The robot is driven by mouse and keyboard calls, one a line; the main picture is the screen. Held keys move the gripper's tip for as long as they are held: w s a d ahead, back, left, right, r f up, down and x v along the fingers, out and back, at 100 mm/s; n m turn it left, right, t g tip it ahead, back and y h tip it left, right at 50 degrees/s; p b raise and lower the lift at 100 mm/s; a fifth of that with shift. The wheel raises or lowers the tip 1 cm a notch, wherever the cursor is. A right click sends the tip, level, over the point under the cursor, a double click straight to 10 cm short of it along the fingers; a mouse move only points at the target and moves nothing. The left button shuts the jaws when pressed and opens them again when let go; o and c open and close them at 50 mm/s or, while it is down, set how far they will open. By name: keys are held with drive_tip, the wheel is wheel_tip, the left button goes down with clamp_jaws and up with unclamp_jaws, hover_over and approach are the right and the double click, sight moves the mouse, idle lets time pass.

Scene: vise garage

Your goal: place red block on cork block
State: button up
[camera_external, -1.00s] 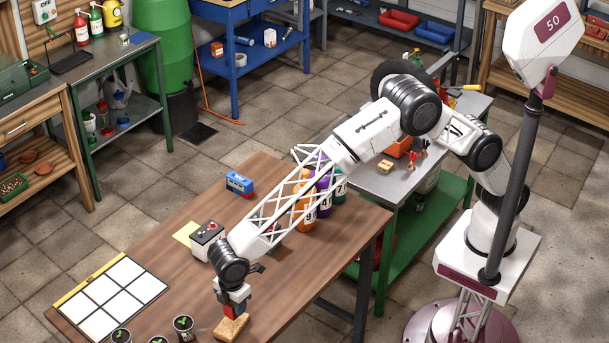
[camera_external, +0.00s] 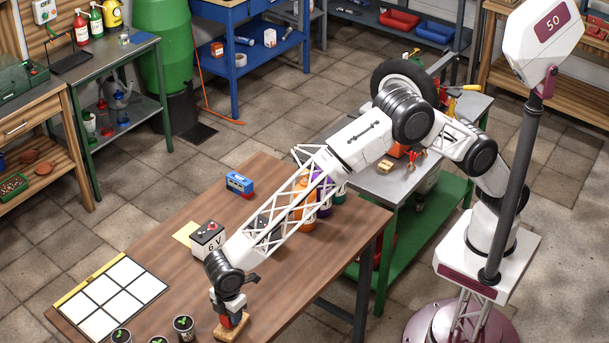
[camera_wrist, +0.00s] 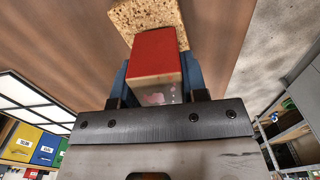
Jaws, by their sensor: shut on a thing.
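The red block (camera_wrist: 153,55) is held between the two blue fingers of my gripper (camera_wrist: 158,75) in the wrist view. The cork block (camera_wrist: 148,16), speckled tan, lies just beyond the red block there, partly hidden by it. In the external view my gripper (camera_external: 230,318) points down over the cork block (camera_external: 221,332) at the table's near edge. The red block (camera_external: 238,319) shows low between the fingers, over the cork. I cannot tell whether the two blocks touch.
Several small potted plants (camera_external: 184,327) stand left of the cork block. A white panelled board (camera_external: 108,297) lies further left. A 6 V battery (camera_external: 207,240), a blue box (camera_external: 240,185) and bottles (camera_external: 305,205) stand further back on the brown table (camera_external: 160,235).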

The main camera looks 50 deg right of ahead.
drive_tip(key=shift+f, duration=0.35)
drive_tip(key=o, duration=0.9)
drive_tip(key=shift+o, duration=0.2)
drive_tip(key=shift+r, duration=0.2)
wheel_tip(320, 180, up, 12)
drive_tip(key=shift+f, duration=0.1)
idle(1.0)
